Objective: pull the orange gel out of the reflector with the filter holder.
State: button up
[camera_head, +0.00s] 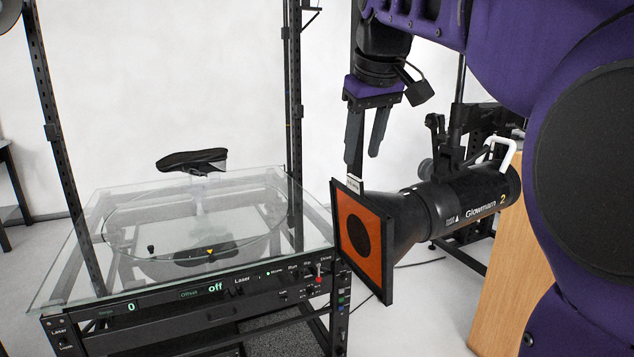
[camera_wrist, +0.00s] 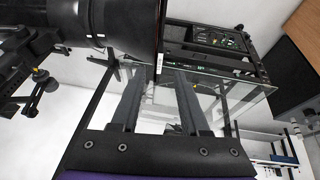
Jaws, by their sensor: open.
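The orange gel (camera_head: 347,222) sits in a square black filter holder (camera_head: 388,262) at the front of the reflector (camera_head: 405,217). A dark round spot shows in the middle of the gel. A small pale tab (camera_head: 355,183) stands at the holder's top edge. In the wrist view the holder is a thin edge-on plate (camera_wrist: 161,25) beside the dark lamp body (camera_wrist: 100,20). My gripper (camera_head: 364,150) points down with its fingers apart and empty, above the holder's top edge. In the wrist view its two fingers (camera_wrist: 158,98) reach toward the holder, with nothing between them.
The black Glowmarn lamp (camera_head: 465,200) hangs from a stand and carries a white handle (camera_head: 497,153). A glass-topped turntable (camera_head: 85,232) with a dark shoe (camera_head: 192,160) stands to the left. A wooden panel (camera_head: 500,270) stands at right.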

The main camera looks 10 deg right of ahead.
aim_at(356, 178)
jog(key=b+x, duration=0.1)
jog(key=x, duration=0.6)
jog(key=shift+w+f, duration=0.15)
jog(key=shift+f, duration=0.05)
jog(key=shift+c, duration=0.2)
grip_shut()
jog(key=shift+a+r+p, duration=0.2)
jog(key=shift+r+p, duration=1.25)
jog(key=shift+r, duration=0.1)
notch_tip(356, 178, up, 17)
jog(key=a, duration=0.1)
jog(key=shift+s+a+p, duration=0.35)
jog(key=shift+p, duration=0.1)
dwell(2.3)
